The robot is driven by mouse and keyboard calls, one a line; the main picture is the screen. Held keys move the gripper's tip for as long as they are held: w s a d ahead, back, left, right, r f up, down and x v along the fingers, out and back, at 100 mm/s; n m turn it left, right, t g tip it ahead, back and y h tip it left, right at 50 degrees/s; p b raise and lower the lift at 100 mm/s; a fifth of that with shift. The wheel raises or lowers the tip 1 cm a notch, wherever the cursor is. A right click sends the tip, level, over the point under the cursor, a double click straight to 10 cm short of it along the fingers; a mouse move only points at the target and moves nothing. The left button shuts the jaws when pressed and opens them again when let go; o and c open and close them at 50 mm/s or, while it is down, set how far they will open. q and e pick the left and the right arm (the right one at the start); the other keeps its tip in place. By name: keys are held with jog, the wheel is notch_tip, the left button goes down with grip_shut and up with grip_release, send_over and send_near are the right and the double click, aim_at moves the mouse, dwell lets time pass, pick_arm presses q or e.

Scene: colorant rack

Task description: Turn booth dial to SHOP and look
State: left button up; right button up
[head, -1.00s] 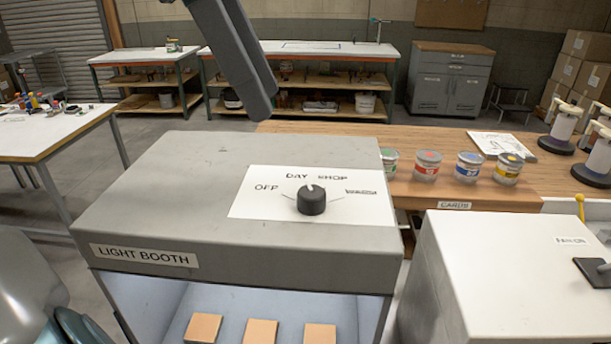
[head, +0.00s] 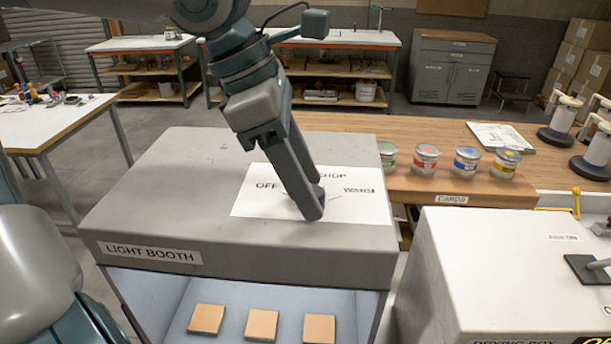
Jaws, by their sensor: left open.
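The grey light booth (head: 140,222) stands in front of me with a white dial plate (head: 352,207) on its top. OFF, part of SHOP and another label at the right show on the plate; DAY is covered. My left gripper (head: 315,204) points down at the dial, its fingers in front of it. The gripper is open. The dial knob (head: 320,191) is mostly hidden behind the fingers, and its pointer cannot be seen. I cannot tell if the fingers touch it. Inside the lit booth lie three tan cards (head: 262,324). My right gripper is not in view.
Right of the booth is a white drying box (head: 480,270) with a black handle. Behind it, a wooden counter (head: 390,127) holds several paint cans (head: 424,160) and a paper sheet (head: 500,136). A white worktable (head: 60,118) stands at the left. The booth top is otherwise clear.

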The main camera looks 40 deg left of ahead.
pick_arm(q)
jog(key=c, duration=1)
jog(key=shift+m, duration=0.4)
jog(key=m, duration=0.1)
jog(key=m+g, duration=0.1)
jog(key=shift+w+a+m+h+b, duration=0.1)
jog(key=shift+w+m+h+b, duration=0.05)
jog(key=shift+m+h+b, duration=0.15)
jog(key=shift+w+m+g, duration=0.1)
jog(key=shift+m+g, duration=0.9)
jog(key=shift+m, duration=1.3)
jog(key=o, duration=1)
